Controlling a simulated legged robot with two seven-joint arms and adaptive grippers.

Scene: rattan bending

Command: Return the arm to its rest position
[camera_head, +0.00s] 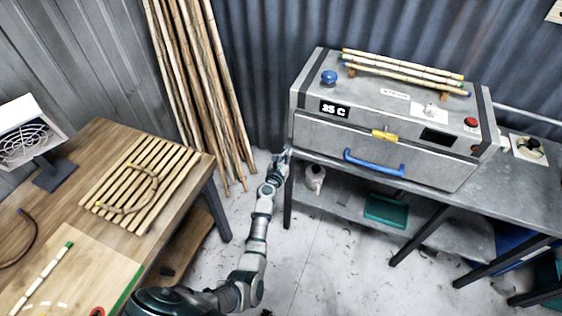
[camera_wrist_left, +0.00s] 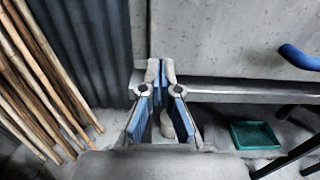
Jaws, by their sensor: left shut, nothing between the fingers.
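My left arm reaches forward from the bottom of the head view, over the gap between the wooden table and the steamer bench. My left gripper (camera_head: 281,158) is at the front left corner of the grey steamer box (camera_head: 350,143), left of its blue handle (camera_head: 374,163). In the left wrist view the fingers (camera_wrist_left: 159,72) are shut with nothing between their tips. Whether they touch the bench edge I cannot tell. My right gripper is in neither view.
The wooden table (camera_head: 190,181) at left holds a slatted rack (camera_head: 148,200) with a bent cane. Bamboo poles (camera_head: 196,80) lean on the wall. A green tray (camera_head: 386,210) sits under the bench. Floor between is clear.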

